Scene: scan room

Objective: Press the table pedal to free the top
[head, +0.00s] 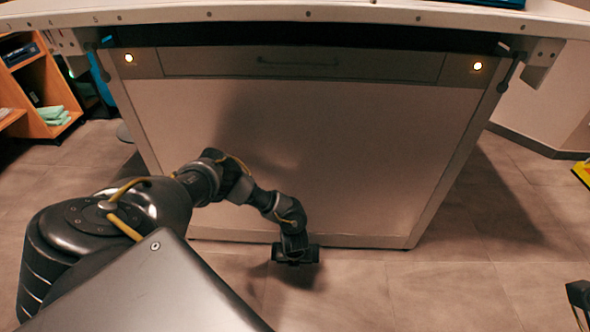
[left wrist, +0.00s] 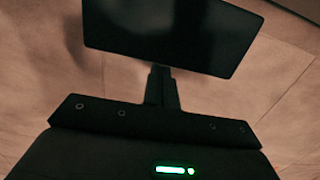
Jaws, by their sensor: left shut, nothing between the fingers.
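The table (head: 300,150) stands ahead of me, its pale front panel facing me and its top along the upper edge of the head view. My left gripper (head: 295,259) is low at the foot of this panel, pointing down near the floor. In the left wrist view its fingers (left wrist: 160,88) are shut and empty. A flat black plate, which looks like the pedal (left wrist: 175,35), lies just beyond the fingertips; I cannot tell whether they touch. In the head view I cannot make the pedal out apart from the gripper. A dark part at the lower right edge looks like my right gripper (head: 579,296).
The table front has a drawer (head: 300,64) with a lit round lamp at each side. An orange shelf (head: 40,90) with green cloths stands at the left. A yellow thing (head: 583,172) shows at the right edge. The tiled floor (head: 440,290) is clear right of my left gripper.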

